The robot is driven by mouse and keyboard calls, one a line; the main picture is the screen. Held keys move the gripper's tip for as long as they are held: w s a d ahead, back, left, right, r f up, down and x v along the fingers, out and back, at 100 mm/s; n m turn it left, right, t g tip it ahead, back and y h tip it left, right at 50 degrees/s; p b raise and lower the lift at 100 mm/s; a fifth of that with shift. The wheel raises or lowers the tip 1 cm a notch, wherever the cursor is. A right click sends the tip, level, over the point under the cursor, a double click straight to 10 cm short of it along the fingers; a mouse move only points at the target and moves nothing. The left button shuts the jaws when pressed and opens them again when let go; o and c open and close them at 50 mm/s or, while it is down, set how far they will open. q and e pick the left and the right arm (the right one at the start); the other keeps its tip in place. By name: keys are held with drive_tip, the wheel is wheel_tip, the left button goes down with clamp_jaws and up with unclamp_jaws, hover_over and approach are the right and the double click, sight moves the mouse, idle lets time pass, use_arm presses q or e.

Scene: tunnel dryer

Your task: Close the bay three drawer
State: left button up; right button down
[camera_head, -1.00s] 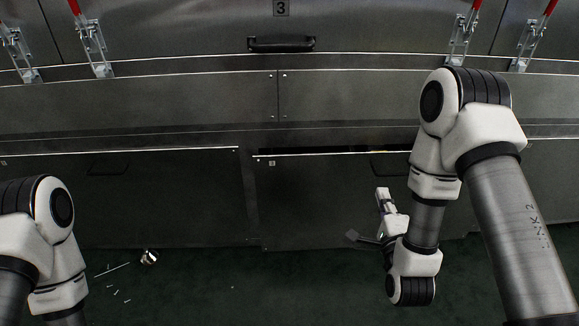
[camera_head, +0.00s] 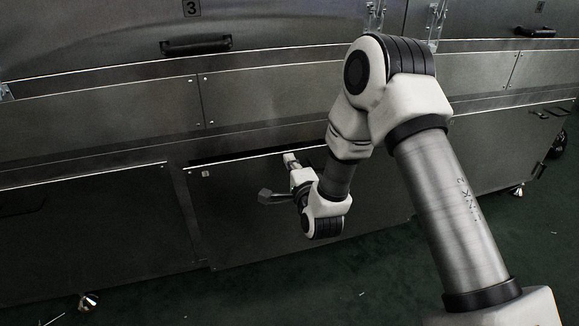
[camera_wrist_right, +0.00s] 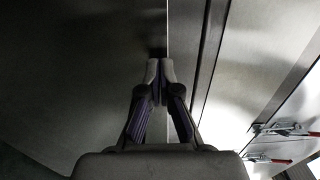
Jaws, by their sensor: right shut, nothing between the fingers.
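The bay three drawer (camera_head: 245,225) is the dark metal front low in the middle of the head view, below the panel marked 3. A narrow dark gap shows along its top edge, so it stands slightly out. My right gripper (camera_head: 290,158) is at the upper part of this front, close to the top edge. In the right wrist view the right gripper (camera_wrist_right: 159,70) is shut and empty, with its tips beside the bright edge line. I cannot tell whether they touch the front. The drawer's own handle is hidden behind my right arm. My left gripper is out of view.
A black handle (camera_head: 196,45) sits on the upper panel under the number 3. Another dark front (camera_head: 90,225) adjoins on the left. Latches with red levers (camera_wrist_right: 285,130) show in the right wrist view. Dark green floor (camera_head: 400,265) lies open in front of the machine, with castors under it.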

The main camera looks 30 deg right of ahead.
drive_tip(key=shift+w+d, duration=0.15)
drive_tip(key=shift+w, duration=0.25)
